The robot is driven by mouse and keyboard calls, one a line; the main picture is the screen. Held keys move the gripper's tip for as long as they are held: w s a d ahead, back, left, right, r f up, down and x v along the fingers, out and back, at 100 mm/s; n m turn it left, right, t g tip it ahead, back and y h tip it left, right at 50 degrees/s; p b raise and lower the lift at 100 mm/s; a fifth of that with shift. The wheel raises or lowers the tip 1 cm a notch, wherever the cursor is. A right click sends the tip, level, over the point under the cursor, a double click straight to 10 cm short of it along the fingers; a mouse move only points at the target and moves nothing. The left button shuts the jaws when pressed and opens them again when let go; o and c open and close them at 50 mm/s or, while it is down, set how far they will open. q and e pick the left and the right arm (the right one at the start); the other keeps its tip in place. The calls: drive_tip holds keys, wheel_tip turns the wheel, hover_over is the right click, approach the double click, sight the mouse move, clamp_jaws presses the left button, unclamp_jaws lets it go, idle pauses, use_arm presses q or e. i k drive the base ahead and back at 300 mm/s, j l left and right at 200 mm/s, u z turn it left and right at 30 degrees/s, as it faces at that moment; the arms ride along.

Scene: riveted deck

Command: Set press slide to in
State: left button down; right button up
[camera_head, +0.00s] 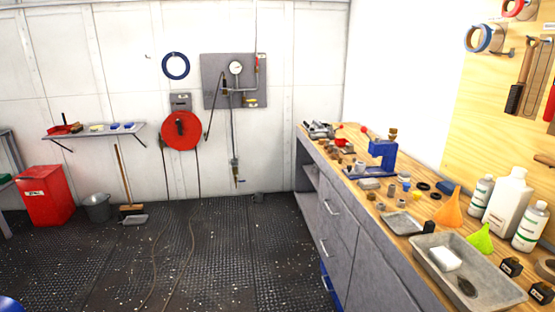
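A small blue press (384,156) stands on the wooden top of the workbench at the right, toward its far half. A brass-coloured part (392,134) sits at its top, and a red knob shows at its upper left. The press is small in this view, and I cannot make out its slide or whether that is in or out. Neither of my grippers is in view.
The grey workbench (345,222) runs along the right wall. Several small fittings lie around the press. Orange and green funnels, white bottles and a grey tray (487,287) stand nearer. The dark deck floor (225,255) left of the bench is mostly clear, with a hose across it.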

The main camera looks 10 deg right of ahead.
sight(359, 169)
drive_tip(key=i+j, duration=0.1)
drive_tip(key=i, duration=1.3)
drive_tip(key=i+z, duration=0.35)
drive_tip(key=i, duration=0.25)
drive_tip(key=i+j+z, duration=0.15)
drive_tip(key=i+z, duration=0.15)
drive_tip(key=i, duration=0.3)
drive_tip(key=i+z, duration=0.25)
drive_tip(key=z, duration=0.25)
